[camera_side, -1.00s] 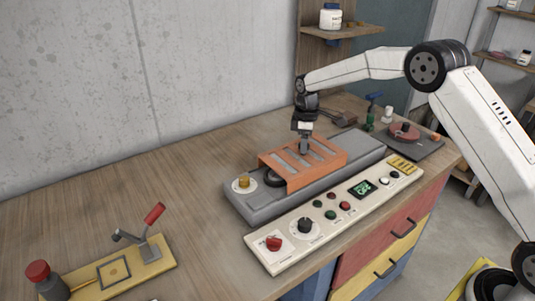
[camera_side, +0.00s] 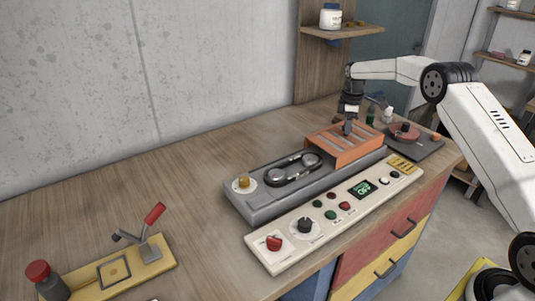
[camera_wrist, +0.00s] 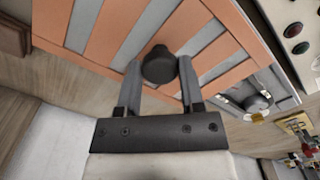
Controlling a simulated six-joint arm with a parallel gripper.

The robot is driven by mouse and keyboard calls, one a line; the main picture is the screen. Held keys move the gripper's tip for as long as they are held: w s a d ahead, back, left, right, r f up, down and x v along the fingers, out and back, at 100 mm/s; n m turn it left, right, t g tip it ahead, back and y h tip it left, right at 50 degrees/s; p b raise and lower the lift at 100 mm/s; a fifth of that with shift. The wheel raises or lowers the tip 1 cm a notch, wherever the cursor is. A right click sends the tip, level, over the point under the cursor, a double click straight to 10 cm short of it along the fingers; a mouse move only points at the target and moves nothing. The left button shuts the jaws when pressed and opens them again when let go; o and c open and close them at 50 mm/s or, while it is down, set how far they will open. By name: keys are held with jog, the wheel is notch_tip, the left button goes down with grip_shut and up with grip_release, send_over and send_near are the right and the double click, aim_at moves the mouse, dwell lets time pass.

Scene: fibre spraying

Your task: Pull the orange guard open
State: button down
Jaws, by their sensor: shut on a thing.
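The orange guard (camera_side: 352,155) is a slotted cover on the grey machine bed (camera_side: 262,207), now over its right part. In the wrist view the guard (camera_wrist: 110,32) fills the upper picture. My gripper (camera_side: 348,129) is above the guard, its fingers down at the top. In the wrist view my gripper (camera_wrist: 160,75) is shut on a dark round knob (camera_wrist: 158,66) on the guard. Left of the guard, a dark looped part with two rounds (camera_side: 292,170) lies uncovered on the bed.
A control panel (camera_side: 325,215) with knobs, buttons and a small display lies in front of the bed. A yellow plate with a red-handled lever (camera_side: 152,250) is at the front left. A dark plate with a reddish disc (camera_side: 405,132) is beyond the bed's right end.

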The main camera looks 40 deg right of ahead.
jog(key=shift+c, duration=1.1)
grip_release()
jog(key=shift+r, duration=0.1)
jog(key=shift+r, duration=3.85)
jog(key=shift+a, duration=0.1)
jog(key=shift+s+a, duration=0.1)
jog(key=shift+a, duration=0.35)
jog(key=s+a+f+m+t, duration=0.25)
jog(key=s+a+m, duration=0.35)
jog(key=s+a, duration=1.1)
jog(key=s+a+f+m, duration=0.1)
jog(key=s+a+f, duration=0.1)
jog(key=s, duration=0.4)
jog(key=s+a+f+m, duration=0.2)
jog(key=s+a, duration=0.1)
jog(key=s, duration=0.3)
jog(key=shift+a+f, duration=0.15)
jog(key=shift+a, duration=0.2)
